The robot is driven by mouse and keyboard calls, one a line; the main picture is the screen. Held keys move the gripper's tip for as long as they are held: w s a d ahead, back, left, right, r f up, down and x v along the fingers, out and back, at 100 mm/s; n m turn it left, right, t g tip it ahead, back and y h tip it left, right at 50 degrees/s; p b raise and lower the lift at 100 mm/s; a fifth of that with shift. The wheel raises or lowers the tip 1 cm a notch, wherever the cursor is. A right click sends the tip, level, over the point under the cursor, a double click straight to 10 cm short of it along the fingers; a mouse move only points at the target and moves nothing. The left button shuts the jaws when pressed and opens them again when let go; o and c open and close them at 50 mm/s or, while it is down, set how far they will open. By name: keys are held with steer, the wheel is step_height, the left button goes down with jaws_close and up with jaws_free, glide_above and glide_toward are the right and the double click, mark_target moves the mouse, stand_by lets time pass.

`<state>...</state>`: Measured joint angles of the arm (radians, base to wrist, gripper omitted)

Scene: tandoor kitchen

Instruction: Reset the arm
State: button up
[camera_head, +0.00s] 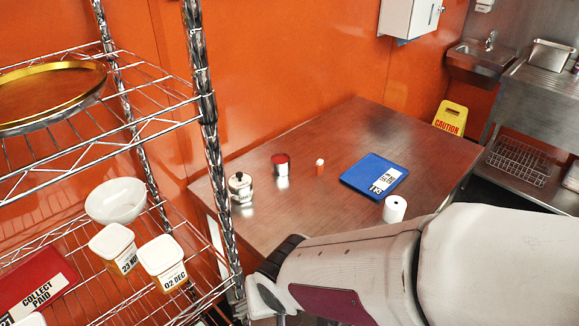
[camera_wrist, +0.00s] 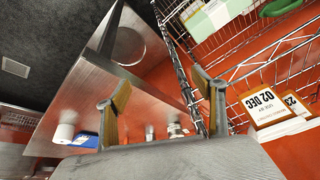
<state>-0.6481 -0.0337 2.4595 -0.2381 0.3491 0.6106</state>
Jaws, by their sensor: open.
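My gripper (camera_wrist: 162,86) is open in the wrist view, with its two tan-padded fingers apart and nothing held between them. In the head view my arm reaches in from the lower right. Its end is near the table's front-left corner, beside the wire rack's post, and the fingers are mostly hidden or cut off at the bottom edge. The steel table (camera_head: 310,215) stands beyond my arm, which covers part of its near side.
The wire rack (camera_head: 165,125) stands close on the left, holding labelled tubs (camera_head: 162,256) and a white bowl (camera_head: 116,201). The table bears a lidded pot (camera_head: 241,188), red-topped tin (camera_head: 281,166), small orange bottle (camera_head: 320,169), blue folder (camera_head: 366,172) and white roll (camera_head: 394,209).

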steer(key=d+r+m+t+h, duration=0.1)
steer(key=d+r+m, duration=0.1)
steer(key=d+r, duration=0.8)
steer(key=s+d+r, duration=0.3)
steer(key=s+d, duration=0.5)
steer(key=d, duration=0.2)
steer(key=shift+s+d+r+m+t+h, duration=0.3)
steer(key=shift+s+d+r+m+h, duration=0.05)
steer(key=shift+r+m+h, duration=0.05)
